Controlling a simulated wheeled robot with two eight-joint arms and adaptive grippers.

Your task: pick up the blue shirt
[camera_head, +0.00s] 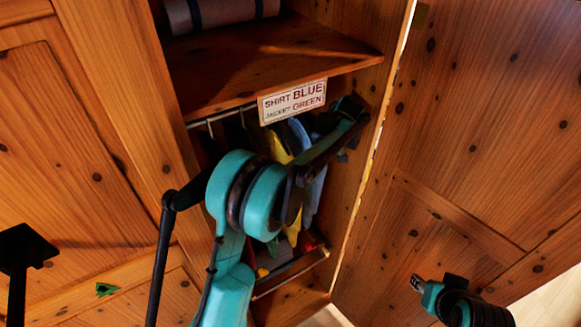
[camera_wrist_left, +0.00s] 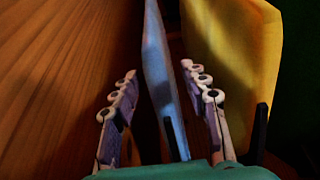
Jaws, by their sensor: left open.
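The blue shirt (camera_head: 315,192) hangs in the open wardrobe, partly hidden behind my left arm in the head view. In the left wrist view the blue shirt (camera_wrist_left: 155,62) is seen edge-on as a narrow upright strip. My left gripper (camera_wrist_left: 159,73) is open, with one finger on each side of the strip; I cannot tell whether either finger touches it. In the head view, my left arm reaches into the wardrobe and its fingers are not clear. My right gripper (camera_head: 418,284) is low at the right, in front of the door, too small to read its jaws.
A yellow garment (camera_wrist_left: 245,60) hangs close to the right finger. The wardrobe's wooden side wall (camera_wrist_left: 65,75) is on the left. A shelf (camera_head: 255,65) with a sign (camera_head: 293,101) lies above the hanging rail (camera_head: 222,115). The open door (camera_head: 480,130) stands at the right.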

